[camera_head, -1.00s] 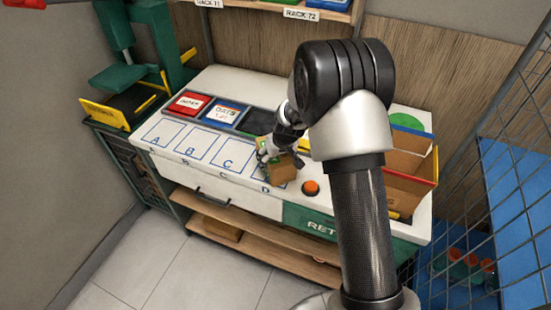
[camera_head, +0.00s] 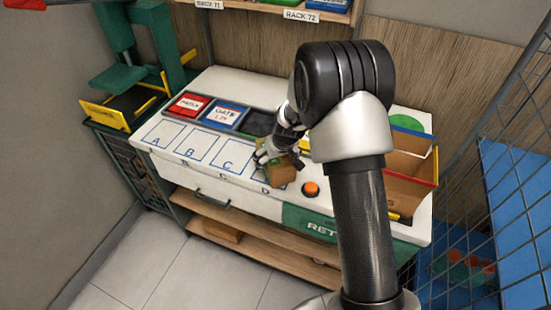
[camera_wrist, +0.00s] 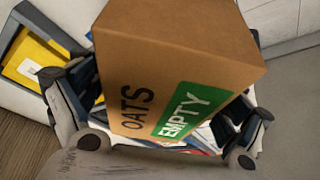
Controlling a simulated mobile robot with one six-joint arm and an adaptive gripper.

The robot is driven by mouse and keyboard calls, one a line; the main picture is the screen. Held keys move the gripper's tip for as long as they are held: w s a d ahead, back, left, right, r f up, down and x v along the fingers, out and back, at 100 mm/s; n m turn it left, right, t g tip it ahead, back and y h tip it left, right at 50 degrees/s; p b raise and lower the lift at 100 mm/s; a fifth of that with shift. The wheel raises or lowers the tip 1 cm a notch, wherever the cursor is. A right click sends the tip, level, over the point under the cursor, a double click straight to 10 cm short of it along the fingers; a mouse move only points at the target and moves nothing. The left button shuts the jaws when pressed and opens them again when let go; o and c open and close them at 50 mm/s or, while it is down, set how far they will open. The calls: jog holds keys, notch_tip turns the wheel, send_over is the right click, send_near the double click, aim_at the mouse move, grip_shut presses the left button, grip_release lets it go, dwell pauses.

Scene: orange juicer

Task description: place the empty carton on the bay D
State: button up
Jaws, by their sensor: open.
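The empty carton (camera_head: 284,174) is a small brown box at the bay D (camera_head: 262,184), the rightmost outlined bay on the white counter. It hides most of that bay, and whether its base rests flat on the counter cannot be told. In the wrist view the carton (camera_wrist: 180,60) shows the word OATS and a green EMPTY label, and it lies between my fingers. My gripper (camera_head: 268,154) is open around the carton, with its fingertips (camera_wrist: 165,150) on either side of it.
Bays A, B and C (camera_head: 228,152) to the left are clear. Behind them are a red bin (camera_head: 187,104) and a blue OATS bin (camera_head: 226,115). An orange button (camera_head: 310,188) is close to the carton's right. Open brown boxes (camera_head: 408,165) stand further right, near a wire mesh fence.

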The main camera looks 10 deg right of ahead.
jog(key=p+v, duration=0.2)
jog(key=v, duration=1)
jog(key=shift+r, duration=0.15)
jog(key=s+a+r, duration=0.2)
jog(key=s+r, duration=1.5)
jog(key=s, duration=0.4)
jog(key=s+m, duration=0.1)
jog(key=s, duration=1.1)
jog(key=shift+m+h, duration=0.3)
jog(key=shift+m, duration=0.1)
jog(key=shift+w+d+r, duration=0.1)
notch_tip(320, 180, down, 2)
jog(key=shift+f+b, duration=0.1)
jog(key=shift+b, duration=0.7)
